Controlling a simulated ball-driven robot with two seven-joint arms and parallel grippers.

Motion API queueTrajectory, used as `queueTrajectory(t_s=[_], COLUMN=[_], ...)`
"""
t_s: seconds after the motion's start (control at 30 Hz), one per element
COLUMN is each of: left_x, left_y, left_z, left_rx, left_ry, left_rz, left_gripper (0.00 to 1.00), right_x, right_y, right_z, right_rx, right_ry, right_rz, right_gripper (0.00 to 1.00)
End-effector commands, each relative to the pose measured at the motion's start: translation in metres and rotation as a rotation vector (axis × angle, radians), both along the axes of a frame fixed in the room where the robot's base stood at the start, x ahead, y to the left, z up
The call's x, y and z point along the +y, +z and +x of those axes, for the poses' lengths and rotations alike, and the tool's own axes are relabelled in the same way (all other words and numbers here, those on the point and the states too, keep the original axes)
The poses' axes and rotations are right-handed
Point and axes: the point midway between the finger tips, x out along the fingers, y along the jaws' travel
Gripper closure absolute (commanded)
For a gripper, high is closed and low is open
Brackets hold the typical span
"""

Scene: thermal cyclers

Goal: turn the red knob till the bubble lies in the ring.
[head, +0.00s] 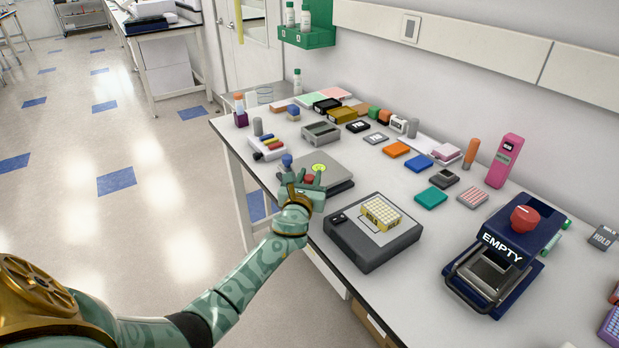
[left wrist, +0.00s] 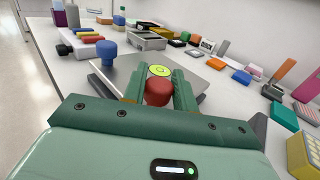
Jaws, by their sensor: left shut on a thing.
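The red knob (head: 309,179) stands at the near edge of a grey levelling plate (head: 340,187). My left gripper (head: 305,177) is shut on it, with one finger on each side. In the left wrist view the red knob (left wrist: 158,93) sits between the two green fingers. Just behind it is the round yellow-green level (left wrist: 160,70) with a dark ring. The level also shows in the head view (head: 319,168). The bubble is too small to place surely against the ring. A blue knob (head: 287,160) stands at the plate's left corner. My right gripper is out of view.
A dark device (head: 372,250) with a yellow tube rack (head: 381,212) stands right of the plate. A white tray of coloured pieces (head: 267,148) and a grey block (head: 321,132) lie behind it. The bench's front edge is close to my left arm.

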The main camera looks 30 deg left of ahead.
Motion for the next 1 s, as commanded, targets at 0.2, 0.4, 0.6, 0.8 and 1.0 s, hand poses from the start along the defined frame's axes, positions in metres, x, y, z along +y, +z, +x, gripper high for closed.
queueTrajectory(t_s=[0.2,0.4,0.6,0.8,1.0], left_x=[0.001,0.002,0.001,0.001,0.001], left_y=[-0.002,-0.005,-0.011,-0.017,-0.021], left_z=[-0.001,-0.001,0.0,0.001,0.003], left_rx=[0.003,0.007,0.009,0.012,0.014], left_ry=[-0.101,-0.265,-0.454,-0.644,-0.833], left_rz=[0.006,0.009,0.006,0.002,0.001], left_gripper=[0.95,0.95,0.95,0.95,0.95], right_x=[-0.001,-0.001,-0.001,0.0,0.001], right_y=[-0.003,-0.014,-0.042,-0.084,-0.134], right_z=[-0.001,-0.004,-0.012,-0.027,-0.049], right_rx=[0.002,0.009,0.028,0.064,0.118], right_ry=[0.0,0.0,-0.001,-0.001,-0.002], right_rz=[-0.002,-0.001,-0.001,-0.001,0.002], right_gripper=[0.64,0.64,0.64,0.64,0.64])
